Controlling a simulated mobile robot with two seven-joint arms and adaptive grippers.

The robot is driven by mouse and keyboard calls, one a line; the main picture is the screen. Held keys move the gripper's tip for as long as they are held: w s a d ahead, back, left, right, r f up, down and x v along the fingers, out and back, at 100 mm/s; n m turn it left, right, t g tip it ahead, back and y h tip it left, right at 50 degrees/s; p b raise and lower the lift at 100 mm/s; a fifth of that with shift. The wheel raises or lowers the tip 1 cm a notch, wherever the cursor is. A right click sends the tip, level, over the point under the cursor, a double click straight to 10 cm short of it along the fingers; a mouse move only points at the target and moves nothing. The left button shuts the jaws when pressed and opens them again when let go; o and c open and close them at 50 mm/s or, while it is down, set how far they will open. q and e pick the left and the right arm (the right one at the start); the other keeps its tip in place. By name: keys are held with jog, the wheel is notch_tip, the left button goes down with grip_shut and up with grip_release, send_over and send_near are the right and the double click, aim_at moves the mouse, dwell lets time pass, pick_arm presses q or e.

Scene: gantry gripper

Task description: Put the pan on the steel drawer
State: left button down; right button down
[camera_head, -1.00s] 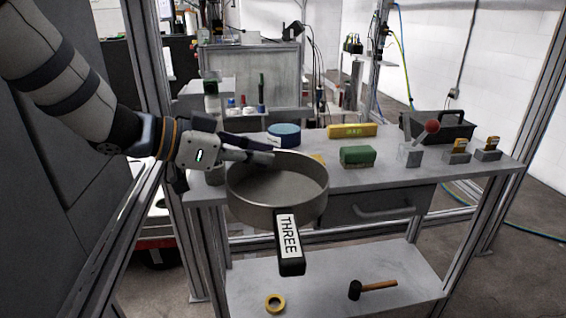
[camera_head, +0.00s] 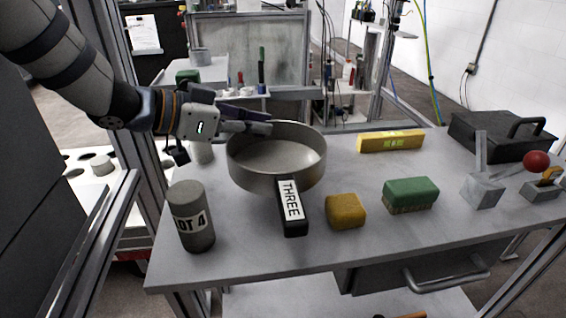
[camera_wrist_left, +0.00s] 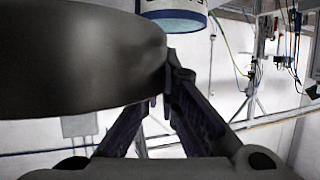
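The steel pan (camera_head: 277,165), with a dark handle labelled THREE (camera_head: 289,205), appears level above the left part of the workbench, its handle toward me. My left gripper (camera_head: 262,128) is shut on the pan's far-left rim. In the left wrist view the pan's wall (camera_wrist_left: 80,60) fills the left side, and the fingers (camera_wrist_left: 165,85) meet at its edge. The steel drawer (camera_head: 400,277) is under the bench top at the front right, with a bar handle (camera_head: 435,277); only part of it shows. My right gripper is not in view.
On the bench (camera_head: 250,245) stand a grey can (camera_head: 190,215), a yellow block (camera_head: 345,211), a green sponge-like block (camera_head: 410,194), a yellow box (camera_head: 390,140), a metal lever with a red ball (camera_head: 536,161) and a black toolbox (camera_head: 500,135). A blue-topped round container (camera_wrist_left: 172,14) shows beyond the pan.

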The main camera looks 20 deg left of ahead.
aim_at(258, 158)
pick_arm(q)
notch_tip(258, 158, down, 7)
jog(key=shift+s+r, duration=0.1)
jog(key=shift+r, duration=0.1)
jog(key=c, duration=1.8)
grip_release()
jog(key=shift+f, duration=0.15)
